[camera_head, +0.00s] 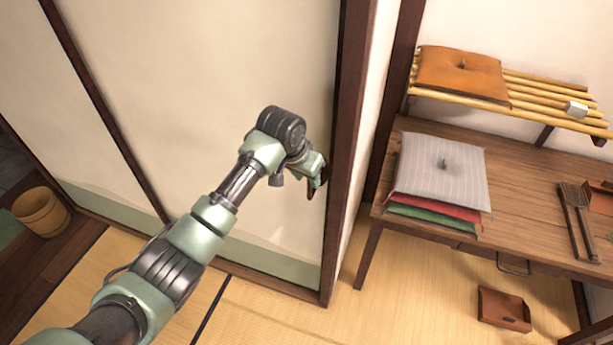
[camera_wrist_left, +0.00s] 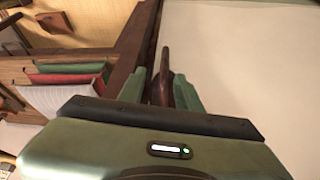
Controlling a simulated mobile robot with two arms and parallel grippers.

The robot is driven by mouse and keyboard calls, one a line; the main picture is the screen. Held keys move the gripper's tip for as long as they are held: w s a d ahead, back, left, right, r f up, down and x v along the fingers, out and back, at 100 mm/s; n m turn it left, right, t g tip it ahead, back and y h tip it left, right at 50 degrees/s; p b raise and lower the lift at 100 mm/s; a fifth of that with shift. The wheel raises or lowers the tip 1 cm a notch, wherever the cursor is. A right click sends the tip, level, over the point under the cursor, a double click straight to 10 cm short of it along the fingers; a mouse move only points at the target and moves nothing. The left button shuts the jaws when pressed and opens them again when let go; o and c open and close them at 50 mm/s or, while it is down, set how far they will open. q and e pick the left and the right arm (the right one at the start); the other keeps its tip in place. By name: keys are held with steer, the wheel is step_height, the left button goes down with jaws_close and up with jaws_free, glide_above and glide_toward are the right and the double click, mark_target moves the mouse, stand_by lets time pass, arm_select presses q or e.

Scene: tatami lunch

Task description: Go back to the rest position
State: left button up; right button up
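My left gripper (camera_head: 317,182) is at the right edge of the cream sliding panel (camera_head: 215,80), close to the dark wooden post (camera_head: 345,150). In the left wrist view its two green fingers (camera_wrist_left: 160,88) stand apart. Dark brown shapes show between them; I cannot tell whether these are finger pads or a part of the door. My left arm reaches up from the bottom left of the head view, bent at the wrist. I cannot tell whether the fingertips touch the panel. My right gripper is in neither view.
Right of the post stands a wooden table (camera_head: 530,190) with stacked cushions (camera_head: 440,170) and dark utensils (camera_head: 575,215). Above it is a slatted shelf (camera_head: 540,100) with an orange cushion (camera_head: 460,72). A wooden bucket (camera_head: 41,211) stands at left. Tatami (camera_head: 255,310) is bare in front.

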arm_select(q)
steer(key=s+a+f+n+b, duration=0.1)
steer(key=s+a+f, duration=0.1)
steer(key=f, duration=0.6)
steer(key=s+a+f+n, duration=0.1)
steer(key=s+a+f, duration=0.15)
steer(key=f, duration=0.55)
steer(key=s+a+f+n+b, duration=0.1)
steer(key=s+a+f, duration=0.15)
steer(key=f, duration=0.65)
steer(key=s+a+f+g+b, duration=0.1)
steer(key=s+a+f, duration=0.2)
steer(key=s+f, duration=0.3)
steer(key=s+a+f, duration=0.3)
steer(key=s+f, duration=0.2)
steer(key=f, duration=0.3)
steer(key=s+a+f+y+b, duration=0.1)
steer(key=s+a+f, duration=0.3)
steer(key=s, duration=0.8)
steer(key=s+a+f+n+g, duration=0.1)
steer(key=s+a+f, duration=0.4)
steer(key=s, duration=0.7)
steer(key=s+a+f+y+b, duration=0.1)
steer(key=s+a+f, duration=0.3)
steer(key=s+f, duration=0.4)
steer(key=s, duration=0.4)
steer(key=shift+s+a+g+y+b, duration=0.15)
steer(key=shift+s+g+y+b, duration=0.15)
steer(key=shift+g+b, duration=0.1)
steer(key=shift+f, duration=0.1)
